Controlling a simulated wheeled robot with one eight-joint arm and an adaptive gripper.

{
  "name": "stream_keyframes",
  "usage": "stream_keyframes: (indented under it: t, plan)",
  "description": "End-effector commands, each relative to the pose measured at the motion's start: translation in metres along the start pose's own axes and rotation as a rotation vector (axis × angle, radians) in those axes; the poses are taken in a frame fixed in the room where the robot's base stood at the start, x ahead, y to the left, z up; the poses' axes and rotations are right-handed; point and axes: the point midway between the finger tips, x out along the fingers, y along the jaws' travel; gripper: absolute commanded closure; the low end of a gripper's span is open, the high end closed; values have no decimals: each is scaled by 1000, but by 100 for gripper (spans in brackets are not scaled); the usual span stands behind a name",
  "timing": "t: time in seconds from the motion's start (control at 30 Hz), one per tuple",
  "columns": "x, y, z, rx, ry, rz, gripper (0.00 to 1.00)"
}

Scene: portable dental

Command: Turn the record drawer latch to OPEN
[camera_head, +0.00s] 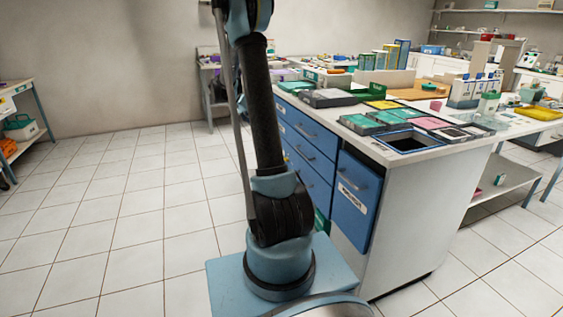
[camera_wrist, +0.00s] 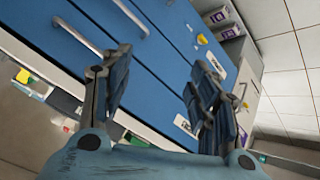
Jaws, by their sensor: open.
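In the wrist view my gripper (camera_wrist: 155,85) is open and empty, its two fingers apart in front of blue drawer fronts (camera_wrist: 160,65). A small yellow piece (camera_wrist: 202,39) sits on the blue front beyond the right finger; I cannot tell whether it is the latch or how it is turned. A white label (camera_wrist: 217,64) is near it, too small to read. In the head view the blue drawers (camera_head: 306,157) are on the cabinet, with a labelled blue front (camera_head: 355,198) at the near corner. No latch can be made out there, and my gripper is outside that view.
Metal bar handles (camera_wrist: 85,38) stick out from the drawers. White and purple boxes (camera_wrist: 222,17) show at the upper right of the wrist view. The cabinet's worktop (camera_head: 400,152) carries several trays and boxes. The tiled floor (camera_head: 115,210) left of the cabinet is clear.

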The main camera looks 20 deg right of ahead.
Motion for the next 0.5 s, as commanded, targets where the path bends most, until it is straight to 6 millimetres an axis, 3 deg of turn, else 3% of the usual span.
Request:
stream_keyframes:
  t: [0.1, 0.5]
  plan:
    - [20, -31, -7, 56, 36, 29, 45]
    - [94, -119, -10, 255, 169, 110, 45]
